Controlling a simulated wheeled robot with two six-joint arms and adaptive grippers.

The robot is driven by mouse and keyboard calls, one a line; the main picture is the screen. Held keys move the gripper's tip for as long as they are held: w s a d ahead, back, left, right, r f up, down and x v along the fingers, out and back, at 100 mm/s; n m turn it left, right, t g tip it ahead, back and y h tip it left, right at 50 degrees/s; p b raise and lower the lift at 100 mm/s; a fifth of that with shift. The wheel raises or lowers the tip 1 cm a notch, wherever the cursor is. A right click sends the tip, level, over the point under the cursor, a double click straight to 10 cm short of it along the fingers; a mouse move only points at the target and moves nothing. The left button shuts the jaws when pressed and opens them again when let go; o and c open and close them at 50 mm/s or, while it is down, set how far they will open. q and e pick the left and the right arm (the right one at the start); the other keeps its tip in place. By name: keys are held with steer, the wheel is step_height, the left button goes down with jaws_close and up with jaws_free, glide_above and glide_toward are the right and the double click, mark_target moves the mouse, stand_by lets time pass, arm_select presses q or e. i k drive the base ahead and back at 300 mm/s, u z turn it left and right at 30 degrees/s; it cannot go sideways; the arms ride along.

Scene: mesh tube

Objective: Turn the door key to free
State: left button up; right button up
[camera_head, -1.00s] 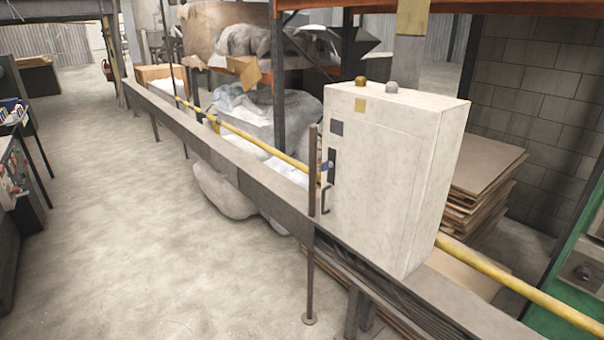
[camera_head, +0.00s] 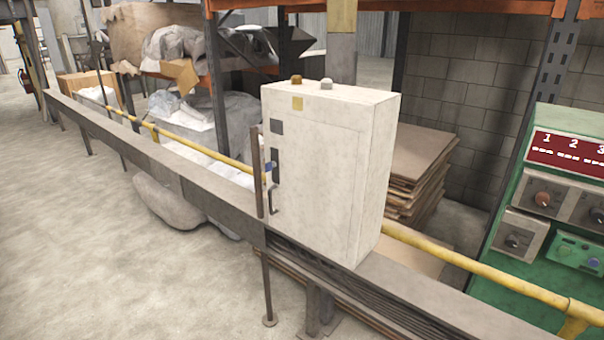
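A white metal cabinet (camera_head: 335,165) stands upright on the grey rail in the middle of the head view. Its door is shut. A dark handle (camera_head: 272,200) sits low on the door's left side. Just above it is a dark lock plate (camera_head: 276,165) with a small blue part (camera_head: 268,167) beside it, which may be the key; it is too small to tell which way it is turned. A vertical post stands just left of these parts. Neither of my grippers is in view.
A grey rail (camera_head: 205,195) and a yellow pipe (camera_head: 480,270) run across in front of me. A green console (camera_head: 550,215) with knobs and a red display stands at right. Stacked boards (camera_head: 425,165) lie behind the cabinet. The floor (camera_head: 120,270) at left is clear.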

mark_target(269, 165)
steer(key=u, duration=1.6)
steer(key=i, duration=1.7)
steer(key=z, duration=2.7)
